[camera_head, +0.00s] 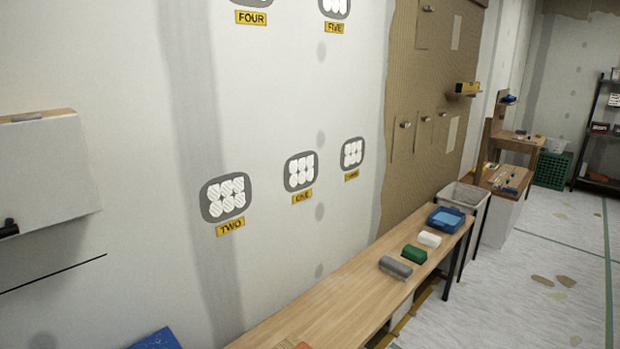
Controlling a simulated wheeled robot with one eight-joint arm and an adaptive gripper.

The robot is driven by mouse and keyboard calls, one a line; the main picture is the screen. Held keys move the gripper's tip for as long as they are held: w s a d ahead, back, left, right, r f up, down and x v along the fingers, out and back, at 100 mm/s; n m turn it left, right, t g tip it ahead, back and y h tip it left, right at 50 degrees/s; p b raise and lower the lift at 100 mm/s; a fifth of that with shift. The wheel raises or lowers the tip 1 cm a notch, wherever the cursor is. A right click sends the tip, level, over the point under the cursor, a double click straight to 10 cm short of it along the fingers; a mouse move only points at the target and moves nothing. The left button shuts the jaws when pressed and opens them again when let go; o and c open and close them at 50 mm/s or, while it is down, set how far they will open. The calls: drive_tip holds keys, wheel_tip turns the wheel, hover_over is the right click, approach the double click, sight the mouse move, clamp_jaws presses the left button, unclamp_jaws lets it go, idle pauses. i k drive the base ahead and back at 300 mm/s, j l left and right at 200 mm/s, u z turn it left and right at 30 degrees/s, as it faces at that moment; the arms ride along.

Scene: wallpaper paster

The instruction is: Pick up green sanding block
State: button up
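The green sanding block (414,254) lies on the long wooden bench (340,303) along the wall, in the right half of the head view. A grey block (395,267) lies just nearer to me, and a white block (429,240) lies just beyond it. The three stand in a row with small gaps. My gripper is not in the frame.
A blue tray (446,219) sits at the bench's far end, with a pale bin (464,197) beyond it. Wall panels labelled ONE (299,172) and TWO (226,197) hang above the bench. Open floor (545,265) lies to the right.

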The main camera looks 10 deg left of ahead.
sight(412, 253)
drive_tip(key=i+l, duration=0.1)
drive_tip(key=i, duration=0.4)
drive_tip(key=i+u, duration=0.1)
drive_tip(key=i, duration=0.45)
drive_tip(key=i+l, duration=0.2)
drive_tip(key=i, duration=0.3)
drive_tip(key=i+l, duration=0.15)
drive_tip(key=i, duration=0.35)
drive_tip(key=j+u, duration=0.05)
